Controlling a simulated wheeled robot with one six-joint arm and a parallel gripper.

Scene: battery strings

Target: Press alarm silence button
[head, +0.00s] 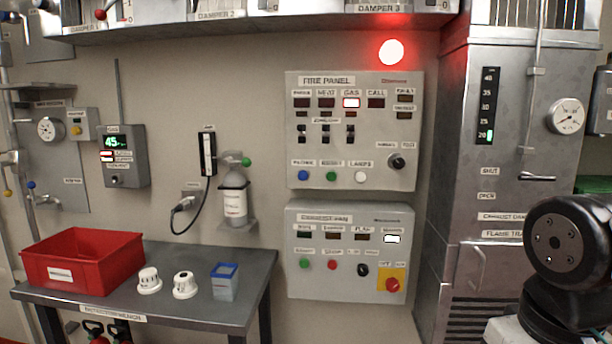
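The fire panel (385,130) is a light grey box on the wall in the head view. Along its bottom row are a blue button (303,175), a green button (331,176) and a white button (361,177). The small label above the blue button looks like "SILENCE" but is blurred. The "GAS" window (351,103) is lit white with red, and the other windows in that row are dark. A round red-glowing lamp (391,52) shines above the panel. Part of my arm shows at the lower right; my gripper is not in view.
Below hangs the exhaust fan panel (340,218) with buttons and a red knob on yellow. A metal bench (200,318) at lower left holds a red bin (84,262), two white detectors and a blue-grey box. A metal cabinet (505,120) stands right of the panels.

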